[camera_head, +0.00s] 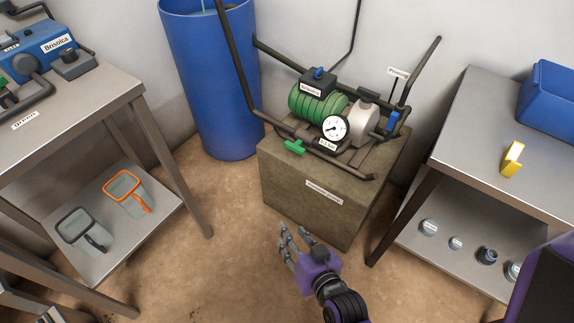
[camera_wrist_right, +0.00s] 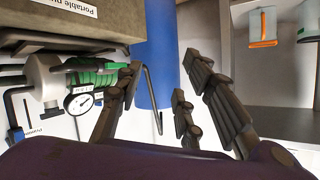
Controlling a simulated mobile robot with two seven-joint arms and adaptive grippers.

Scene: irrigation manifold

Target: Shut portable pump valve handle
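The portable pump (camera_head: 330,115) stands on a stone-like block (camera_head: 310,195), with a green ribbed motor, a white tank and a round gauge (camera_head: 334,129). A green handle (camera_head: 295,147) sticks out at its front left, and a blue handle (camera_head: 392,122) is at its right side. I cannot tell from the labels which is the valve handle. My right gripper (camera_head: 287,242) is in front of the block, below and apart from the green handle. In the right wrist view its fingers (camera_wrist_right: 160,78) are spread and empty, with the gauge (camera_wrist_right: 80,101) beyond them. My left gripper is out of view.
A blue barrel (camera_head: 212,90) stands behind left of the block. A metal table (camera_head: 95,100) is at left, with two framed tools on its lower shelf. Another table (camera_head: 480,120) at right holds a yellow object (camera_head: 512,158) and a blue box (camera_head: 550,95). Pump frame bars surround the pump.

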